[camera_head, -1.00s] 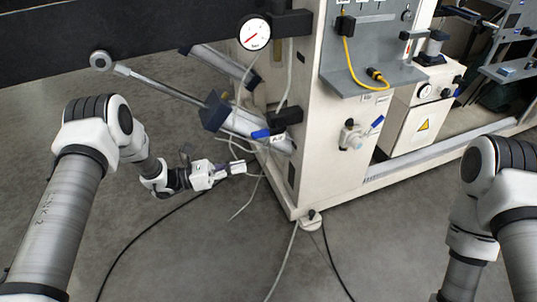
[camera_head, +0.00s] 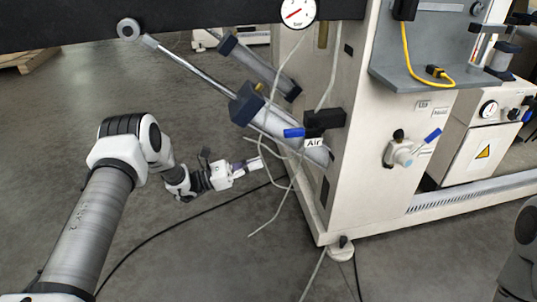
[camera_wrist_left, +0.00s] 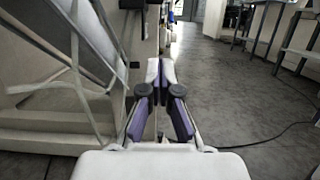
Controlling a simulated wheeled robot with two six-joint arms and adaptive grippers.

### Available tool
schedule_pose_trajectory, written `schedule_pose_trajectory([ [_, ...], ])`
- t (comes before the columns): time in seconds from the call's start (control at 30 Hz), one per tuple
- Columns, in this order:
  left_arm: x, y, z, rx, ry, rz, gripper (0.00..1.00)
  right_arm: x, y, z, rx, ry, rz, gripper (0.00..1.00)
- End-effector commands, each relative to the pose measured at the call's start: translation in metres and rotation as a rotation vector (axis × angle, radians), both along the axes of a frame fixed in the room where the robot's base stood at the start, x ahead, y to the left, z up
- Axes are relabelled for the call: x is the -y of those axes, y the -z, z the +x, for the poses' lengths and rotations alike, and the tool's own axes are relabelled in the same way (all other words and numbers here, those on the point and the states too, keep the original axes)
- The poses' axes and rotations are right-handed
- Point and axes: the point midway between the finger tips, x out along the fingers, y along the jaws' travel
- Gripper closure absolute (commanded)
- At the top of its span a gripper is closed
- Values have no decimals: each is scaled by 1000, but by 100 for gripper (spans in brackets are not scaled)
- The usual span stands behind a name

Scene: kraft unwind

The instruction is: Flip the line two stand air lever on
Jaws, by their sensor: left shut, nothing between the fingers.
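A blue air lever (camera_head: 293,132) sits on a black valve body (camera_head: 325,121) beside a white "Air" tag (camera_head: 314,142), on the left side of the pale machine stand. The lever points left, roughly level. My left gripper (camera_head: 257,162) is below and to the left of this lever, apart from it, near the thin pale hoses. Its fingers are shut and empty; they also show in the left wrist view (camera_wrist_left: 161,68). The lever cannot be made out in the wrist view. My right gripper is out of view.
A second blue lever (camera_head: 433,136) is on a valve on the stand's front face. Two cylinders (camera_head: 272,115) slope across the stand's left side, with loose hoses (camera_head: 268,205) hanging below. A pressure gauge (camera_head: 298,12) is above.

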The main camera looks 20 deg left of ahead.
Motion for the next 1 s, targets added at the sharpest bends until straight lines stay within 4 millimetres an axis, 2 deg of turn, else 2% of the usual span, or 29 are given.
schedule_pose_trajectory([
  [0.43,76,-19,49,2,5,1,100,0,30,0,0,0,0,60],
  [0.5,73,-36,50,4,-1,0,100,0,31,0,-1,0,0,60],
  [0.7,73,-58,49,0,0,0,100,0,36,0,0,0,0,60],
  [1.0,73,-62,49,-1,0,0,100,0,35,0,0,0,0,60],
])
